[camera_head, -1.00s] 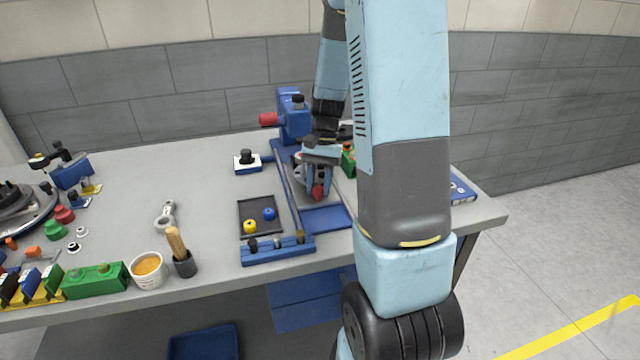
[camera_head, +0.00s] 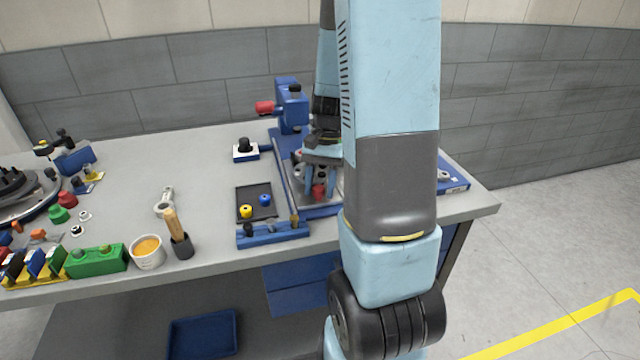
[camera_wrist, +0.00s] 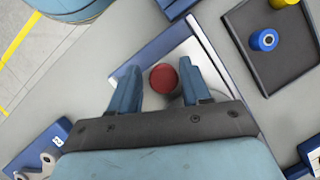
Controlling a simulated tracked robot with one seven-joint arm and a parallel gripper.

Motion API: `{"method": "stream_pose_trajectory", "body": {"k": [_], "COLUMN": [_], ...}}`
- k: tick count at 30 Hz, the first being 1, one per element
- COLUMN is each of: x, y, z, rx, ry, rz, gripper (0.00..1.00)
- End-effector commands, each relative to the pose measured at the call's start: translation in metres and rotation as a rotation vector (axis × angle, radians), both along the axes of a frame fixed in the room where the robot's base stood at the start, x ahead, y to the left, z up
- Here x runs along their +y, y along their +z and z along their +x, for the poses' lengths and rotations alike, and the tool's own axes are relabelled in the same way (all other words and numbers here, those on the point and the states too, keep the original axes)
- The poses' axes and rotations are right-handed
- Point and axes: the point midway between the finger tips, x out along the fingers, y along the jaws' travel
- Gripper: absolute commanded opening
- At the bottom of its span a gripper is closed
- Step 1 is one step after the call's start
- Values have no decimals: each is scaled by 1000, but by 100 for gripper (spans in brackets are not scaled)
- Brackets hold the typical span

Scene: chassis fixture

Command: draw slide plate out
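The slide plate is light metal with a red knob (camera_head: 319,192) standing on it. It lies on the blue chassis fixture (camera_head: 284,175), and its face (camera_wrist: 190,53) is partly hidden by my fingers. In the wrist view the knob (camera_wrist: 163,77) shows as a red disc between my two fingers. My gripper (camera_head: 318,185) points down with a finger on each side of the knob. In the wrist view my gripper (camera_wrist: 160,72) shows a gap on the left of the knob and a narrower one on the right, so it looks open.
A dark tray (camera_head: 268,190) with yellow and blue pegs lies left of the fixture, with a blue bar (camera_head: 273,234) in front. A blue upright housing (camera_head: 291,105) stands at the back. A cup (camera_head: 148,252) and a brush holder (camera_head: 182,246) are near the front edge.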

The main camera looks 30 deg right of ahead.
Motion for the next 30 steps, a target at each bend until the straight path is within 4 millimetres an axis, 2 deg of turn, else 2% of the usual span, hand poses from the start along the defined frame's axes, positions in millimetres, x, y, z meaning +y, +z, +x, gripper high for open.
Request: {"method": "stream_pose_trajectory", "body": {"k": [3,14,17,30], "x": [0,-2,-6,-29], "y": [0,7,18,95], "z": [1,4,8,29], "rx": [-2,-6,-7,-6], "ry": [0,0,0,0], "rz": [-1,-1,-2,-1], "gripper": [58,58,58,58]}}
